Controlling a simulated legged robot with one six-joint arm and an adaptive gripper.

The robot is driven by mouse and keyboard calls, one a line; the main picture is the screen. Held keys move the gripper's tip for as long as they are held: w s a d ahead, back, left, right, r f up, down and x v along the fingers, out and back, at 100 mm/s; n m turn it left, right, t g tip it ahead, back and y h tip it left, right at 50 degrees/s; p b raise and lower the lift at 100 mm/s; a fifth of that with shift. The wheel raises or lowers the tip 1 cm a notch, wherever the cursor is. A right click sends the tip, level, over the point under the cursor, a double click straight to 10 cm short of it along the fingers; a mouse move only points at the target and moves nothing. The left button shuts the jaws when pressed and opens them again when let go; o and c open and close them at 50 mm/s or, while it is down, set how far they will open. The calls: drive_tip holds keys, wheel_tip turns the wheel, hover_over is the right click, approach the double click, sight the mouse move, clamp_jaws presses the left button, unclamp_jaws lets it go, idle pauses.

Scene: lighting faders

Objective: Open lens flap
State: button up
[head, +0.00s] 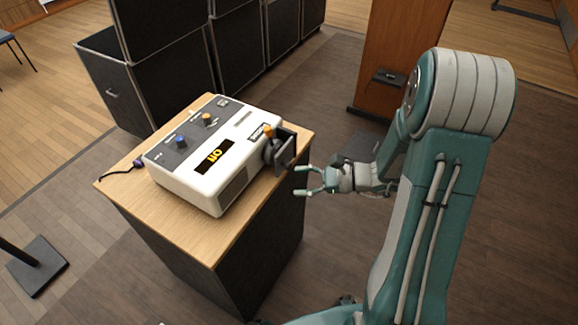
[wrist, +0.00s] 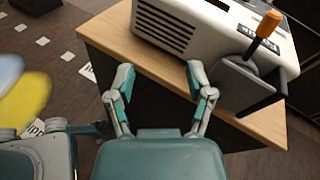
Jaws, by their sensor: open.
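A white console (head: 215,165) with a dark top panel sits on a wood-topped stand. At its right end is a grey plate (head: 285,150) in a dark frame, which looks like the lens flap; I cannot tell how far it is open. An orange-tipped lever (head: 268,131) stands beside it. In the wrist view the grey plate (wrist: 243,86) is right of my fingers, with the orange tip (wrist: 268,23) above it. My gripper (head: 308,181) is open and empty, just right of the plate and apart from it. Both fingers show in the wrist view (wrist: 158,80).
The stand's wooden top (head: 125,182) has its edge (wrist: 112,38) close ahead of my fingers. Black cases (head: 235,45) stand behind it and a brown cabinet (head: 395,45) at the back. A thin dark cable (head: 122,170) lies at the console's left.

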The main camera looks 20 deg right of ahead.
sight(290, 168)
drive_tip(key=w+d+f+m+t+h, duration=0.2)
drive_tip(key=w+d+f+m+t, duration=0.2)
drive_tip(key=d+f+m+t, duration=0.35)
drive_tip(key=shift+m, duration=0.35)
drive_tip(key=x, duration=1)
drive_tip(key=shift+a+f, duration=0.15)
drive_tip(key=shift+a, duration=0.35)
clamp_jaws()
